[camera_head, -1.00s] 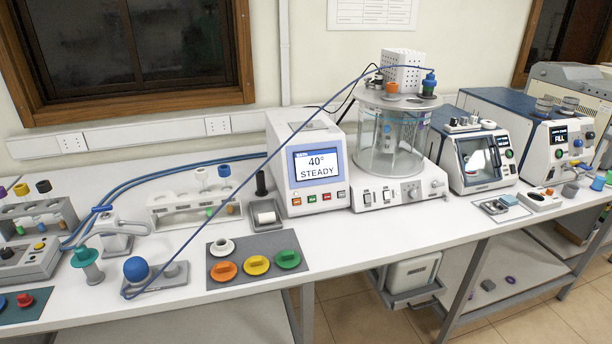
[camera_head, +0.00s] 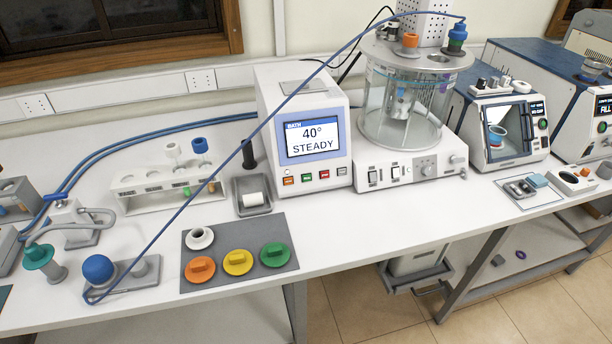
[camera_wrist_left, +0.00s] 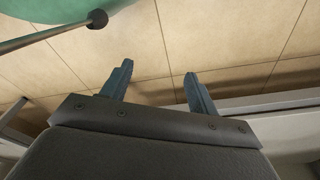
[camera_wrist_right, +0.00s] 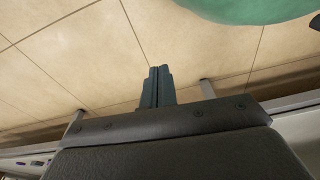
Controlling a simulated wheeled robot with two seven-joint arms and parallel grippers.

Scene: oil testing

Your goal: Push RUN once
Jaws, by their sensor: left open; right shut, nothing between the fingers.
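The bath controller (camera_head: 262,120) is a white box with a screen (camera_head: 312,140) reading "BATH 40° STEADY". Below the screen is a row of small buttons: orange (camera_head: 289,181), green (camera_head: 307,178), red (camera_head: 324,174) and grey (camera_head: 342,171). Their labels are too small to read, so I cannot tell which is RUN. My left gripper (camera_wrist_left: 158,88) is open and empty over the floor in the left wrist view. My right gripper (camera_wrist_right: 157,72) is shut with nothing in it, also over the floor. Neither gripper shows in the head view.
A glass bath (camera_head: 372,105) stands right of the controller. A grey mat (camera_head: 222,237) with colored caps lies in front. A blue cord (camera_head: 225,160) arches across to a blue ball (camera_head: 98,268). A test tube rack (camera_head: 150,200) stands to the left. The bench front edge is clear.

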